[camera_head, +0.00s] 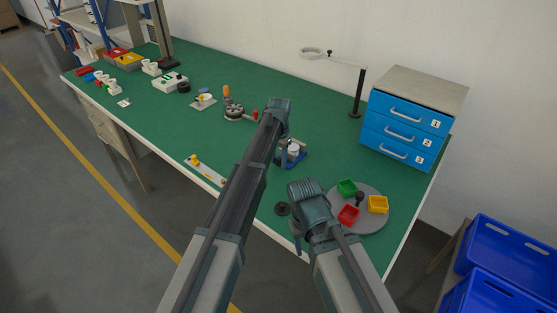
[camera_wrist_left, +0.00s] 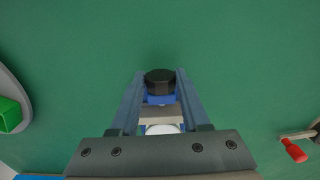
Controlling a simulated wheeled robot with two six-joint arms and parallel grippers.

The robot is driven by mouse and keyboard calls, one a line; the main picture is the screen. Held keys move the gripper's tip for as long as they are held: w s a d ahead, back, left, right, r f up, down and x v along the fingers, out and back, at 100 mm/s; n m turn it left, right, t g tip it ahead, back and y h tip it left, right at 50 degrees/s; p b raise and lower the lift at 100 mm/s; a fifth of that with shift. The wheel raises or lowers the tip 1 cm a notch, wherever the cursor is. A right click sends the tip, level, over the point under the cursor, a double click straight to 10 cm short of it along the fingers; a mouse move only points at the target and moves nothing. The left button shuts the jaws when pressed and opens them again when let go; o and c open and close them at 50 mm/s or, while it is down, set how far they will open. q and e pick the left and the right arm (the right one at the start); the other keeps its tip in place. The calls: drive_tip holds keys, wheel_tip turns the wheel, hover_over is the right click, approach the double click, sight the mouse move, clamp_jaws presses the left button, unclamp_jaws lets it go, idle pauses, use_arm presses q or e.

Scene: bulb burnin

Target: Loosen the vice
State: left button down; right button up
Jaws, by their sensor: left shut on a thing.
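The vice (camera_head: 293,161) is a small blue device on the green bench, partly hidden behind my left gripper in the head view. A whitish rounded thing (camera_head: 293,150) shows at its top. In the left wrist view the vice's dark knob (camera_wrist_left: 160,76) is between the two fingertips of my left gripper (camera_wrist_left: 160,84), which is shut on it. The blue vice body (camera_wrist_left: 161,99) and a grey jaw show below the knob. My right gripper (camera_head: 297,241) hangs near the bench's front edge, beside the round tray; its fingers are too small to read.
A grey round tray (camera_head: 372,220) holds green, red and yellow bins. A blue drawer unit (camera_head: 404,132) stands at the back right, near a lamp stand (camera_head: 357,95). A plate with yellow parts (camera_head: 205,169) lies at the front edge. Several fixtures stand at the far left.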

use_arm(q)
drive_tip(key=shift+w+a+f+g+h, duration=0.1)
drive_tip(key=shift+w+a+g+h, duration=0.1)
drive_tip(key=shift+g+h, duration=0.35)
use_arm(e)
drive_tip(key=shift+f, duration=0.15)
use_arm(q)
drive_tip(key=shift+s+d+h, duration=0.1)
drive_tip(key=shift+h, duration=0.35)
drive_tip(key=shift+c, duration=1.9)
unclamp_jaws()
drive_tip(key=shift+r, duration=0.2)
wheel_tip(320, 180, up, 13)
drive_tip(key=w+a+p, duration=0.1)
drive_tip(key=a+p, duration=0.1)
drive_tip(key=p, duration=1.1)
drive_tip(key=shift+w+r, duration=0.2)
drive_tip(key=shift+w, duration=0.05)
use_arm(e)
wheel_tip(320, 180, up, 14)
drive_tip(key=shift+f, duration=0.2)
drive_tip(key=shift+f, duration=0.1)
